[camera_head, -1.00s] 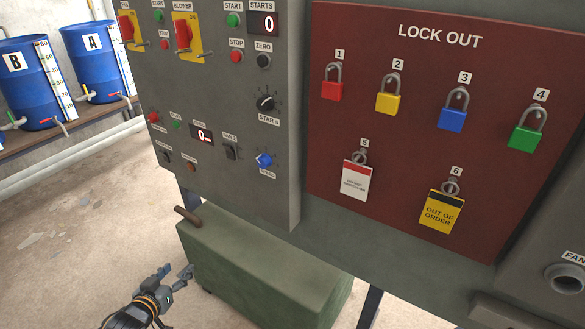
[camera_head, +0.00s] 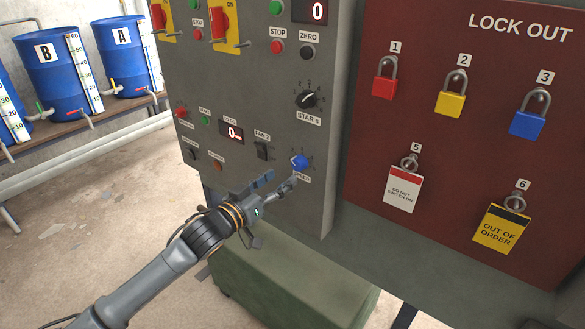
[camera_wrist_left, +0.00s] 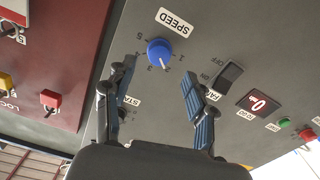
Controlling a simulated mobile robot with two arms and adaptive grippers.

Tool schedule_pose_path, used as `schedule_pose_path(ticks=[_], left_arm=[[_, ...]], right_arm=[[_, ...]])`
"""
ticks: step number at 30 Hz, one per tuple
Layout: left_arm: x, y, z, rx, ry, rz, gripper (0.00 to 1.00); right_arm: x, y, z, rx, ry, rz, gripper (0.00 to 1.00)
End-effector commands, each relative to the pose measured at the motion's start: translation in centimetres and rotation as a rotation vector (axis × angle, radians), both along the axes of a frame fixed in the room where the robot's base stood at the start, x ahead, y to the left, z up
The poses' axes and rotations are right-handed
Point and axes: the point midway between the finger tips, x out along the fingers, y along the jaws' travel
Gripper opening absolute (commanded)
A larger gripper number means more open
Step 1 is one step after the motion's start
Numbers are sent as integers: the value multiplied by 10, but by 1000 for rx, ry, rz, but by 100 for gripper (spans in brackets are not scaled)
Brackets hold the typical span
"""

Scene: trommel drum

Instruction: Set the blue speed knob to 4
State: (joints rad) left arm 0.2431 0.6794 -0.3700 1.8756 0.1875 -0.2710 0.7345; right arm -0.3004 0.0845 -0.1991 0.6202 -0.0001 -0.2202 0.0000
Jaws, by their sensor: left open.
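The blue speed knob (camera_head: 300,162) sits low on the grey control panel, above its SPEED label (camera_head: 301,178). In the left wrist view the knob (camera_wrist_left: 159,51) appears beyond the fingertips, roughly between them, with a white pointer mark on it; the picture is upside down. My left gripper (camera_head: 278,182) is open and empty, just in front of and below-left of the knob in the head view. In the wrist view its fingers (camera_wrist_left: 157,80) stand wide apart. My right gripper is not in view.
A rocker switch (camera_head: 262,151) and a red display showing 0 (camera_head: 232,133) sit left of the knob; the black STAR knob (camera_head: 307,99) is above. The maroon lock-out board (camera_head: 458,150) with padlocks is at right. A green box (camera_head: 290,280) stands below the panel.

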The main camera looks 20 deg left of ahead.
Motion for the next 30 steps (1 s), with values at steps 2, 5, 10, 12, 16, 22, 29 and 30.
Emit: schedule_pose_path(ticks=[2, 5, 10, 12, 16, 22, 29, 30], left_arm=[[15, -6, 2, -1, -3, 1, 56], [31, -12, 2, -1, -2, -1, 56], [49, -18, 1, -1, -1, 0, 56], [53, -19, 1, 1, -1, -1, 56], [56, -21, 0, 1, 0, 0, 56], [56, -21, 0, 1, 0, 0, 56], [55, -20, 0, 1, 0, 0, 11], [55, -20, 0, 1, 0, 0, 3]], right_arm=[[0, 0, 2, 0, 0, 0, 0], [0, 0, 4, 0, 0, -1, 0], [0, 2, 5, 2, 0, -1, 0], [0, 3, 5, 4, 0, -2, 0], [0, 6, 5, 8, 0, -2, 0], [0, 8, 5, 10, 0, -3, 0], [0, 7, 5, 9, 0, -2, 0], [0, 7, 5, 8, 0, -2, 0]])
